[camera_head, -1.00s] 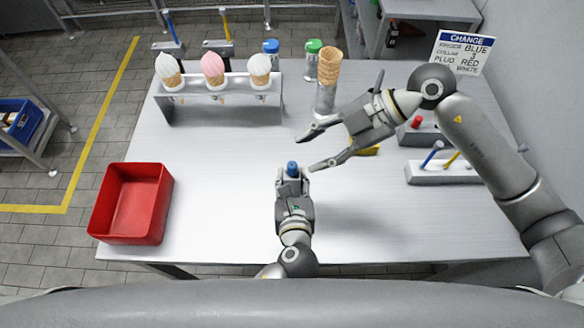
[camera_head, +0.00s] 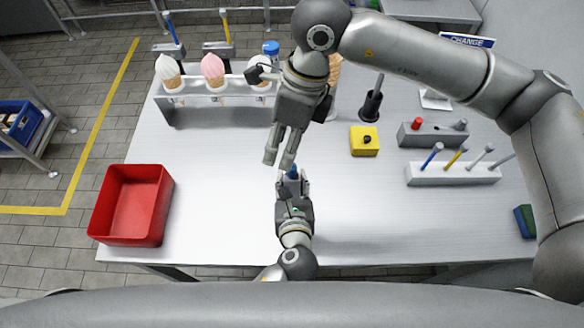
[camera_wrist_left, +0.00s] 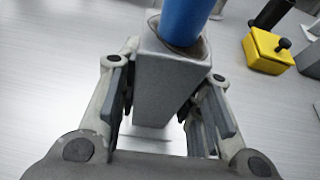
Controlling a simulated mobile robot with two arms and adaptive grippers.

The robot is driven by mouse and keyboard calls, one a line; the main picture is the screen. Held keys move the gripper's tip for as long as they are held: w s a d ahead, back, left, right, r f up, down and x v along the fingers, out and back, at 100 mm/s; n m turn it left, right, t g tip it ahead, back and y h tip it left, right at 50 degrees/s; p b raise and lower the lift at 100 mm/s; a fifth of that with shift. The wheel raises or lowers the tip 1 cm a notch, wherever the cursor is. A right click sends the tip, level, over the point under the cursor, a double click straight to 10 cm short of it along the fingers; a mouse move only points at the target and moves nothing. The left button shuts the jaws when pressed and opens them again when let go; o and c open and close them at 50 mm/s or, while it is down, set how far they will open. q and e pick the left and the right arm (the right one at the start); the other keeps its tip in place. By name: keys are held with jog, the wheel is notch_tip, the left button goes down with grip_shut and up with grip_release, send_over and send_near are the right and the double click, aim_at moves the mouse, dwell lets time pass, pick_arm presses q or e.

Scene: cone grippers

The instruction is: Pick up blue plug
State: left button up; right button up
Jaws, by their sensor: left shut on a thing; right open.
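The blue plug (camera_head: 293,170) stands upright in the top of a small grey block (camera_wrist_left: 160,85). Its blue shaft (camera_wrist_left: 183,20) fills the top of the left wrist view. My left gripper (camera_head: 293,187) is shut on the grey block, with its finger pads on either side, near the front middle of the table. My right gripper (camera_head: 279,158) is open and empty, pointing down just above and slightly left of the plug in the head view. I cannot tell whether its fingers touch the plug.
A red bin (camera_head: 116,205) sits at the table's left. A cone rack (camera_head: 205,83) stands at the back. A yellow block (camera_head: 364,149), a grey holder with a red plug (camera_head: 416,124) and a white tool rack (camera_head: 450,177) are on the right. The table's left middle is clear.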

aim_at(292, 168)
jog(key=f+n+h, duration=0.1)
jog(key=f+n, duration=0.1)
jog(key=f, duration=0.1)
jog(key=w+d+f+n+t, duration=0.1)
jog(key=f+n, duration=0.1)
jog(key=f, duration=0.2)
jog(key=f+n+h, duration=0.1)
jog(key=f+n, duration=0.1)
jog(key=f, duration=0.2)
jog(key=shift+w+d+n+h, duration=0.25)
jog(key=shift+w+n+h, duration=0.05)
jog(key=shift+w, duration=0.05)
jog(key=shift+c, duration=0.4)
jog(key=c, duration=0.8)
